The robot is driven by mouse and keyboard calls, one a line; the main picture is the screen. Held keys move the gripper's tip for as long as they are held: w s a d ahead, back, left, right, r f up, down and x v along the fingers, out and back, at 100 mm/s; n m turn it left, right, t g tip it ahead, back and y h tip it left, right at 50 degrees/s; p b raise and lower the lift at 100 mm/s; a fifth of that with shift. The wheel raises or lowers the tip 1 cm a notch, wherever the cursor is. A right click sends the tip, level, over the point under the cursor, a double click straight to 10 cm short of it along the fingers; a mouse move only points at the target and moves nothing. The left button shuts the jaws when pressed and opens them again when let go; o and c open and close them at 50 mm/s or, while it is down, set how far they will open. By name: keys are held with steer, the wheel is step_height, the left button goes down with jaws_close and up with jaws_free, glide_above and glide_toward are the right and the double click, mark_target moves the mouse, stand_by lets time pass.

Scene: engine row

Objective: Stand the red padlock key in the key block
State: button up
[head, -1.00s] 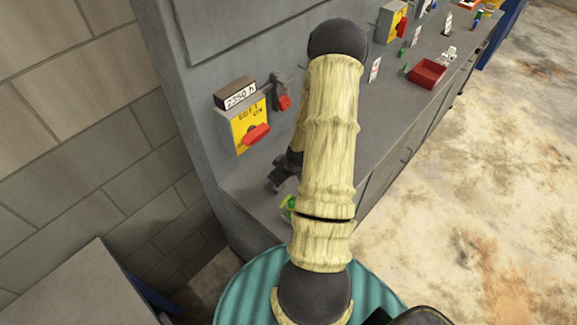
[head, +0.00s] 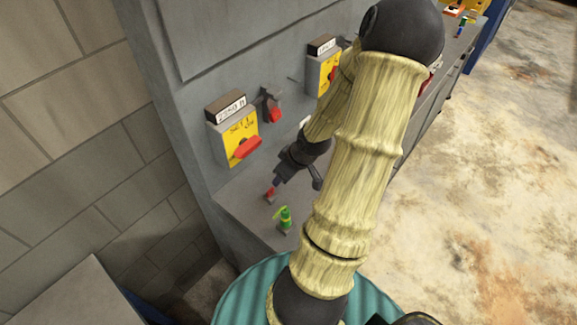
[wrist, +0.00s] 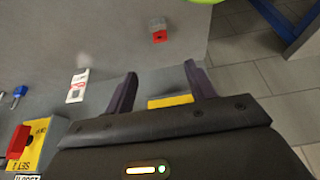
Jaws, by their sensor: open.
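A small red piece that looks like the red key (head: 270,192) is upright at a small grey block (head: 268,201) on the bench's left end. In the wrist view the red piece (wrist: 159,37) shows against the grey block (wrist: 157,22), beyond my fingertips. I cannot tell how deep it sits in the block. My gripper (head: 277,182) is close above the red piece in the head view. In the wrist view my gripper (wrist: 160,78) has its two dark fingers wide apart, with nothing held between them.
A bright green piece (head: 285,214) stands close in front. A red padlock (head: 275,113) hangs on the cabinet beside a yellow switch panel (head: 239,136). A blue padlock (wrist: 18,93) and white tag (wrist: 77,86) show in the wrist view.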

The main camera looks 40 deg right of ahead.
steer(key=shift+p+v, duration=0.3)
steer(key=shift+v, duration=0.85)
steer(key=shift+a, duration=0.1)
steer(key=a+r+g+b, duration=0.1)
steer(key=a+r+b, duration=0.1)
steer(key=a, duration=0.9)
steer(key=a+r+m+g+b, duration=0.1)
steer(key=a+r+b, duration=0.1)
steer(key=a, duration=0.9)
steer(key=shift+s+r+m+h+b, duration=0.3)
steer(key=shift+s+r+b, duration=0.1)
steer(key=shift+b, duration=0.4)
steer(key=shift+w+d, duration=0.1)
steer(key=shift+d, duration=0.1)
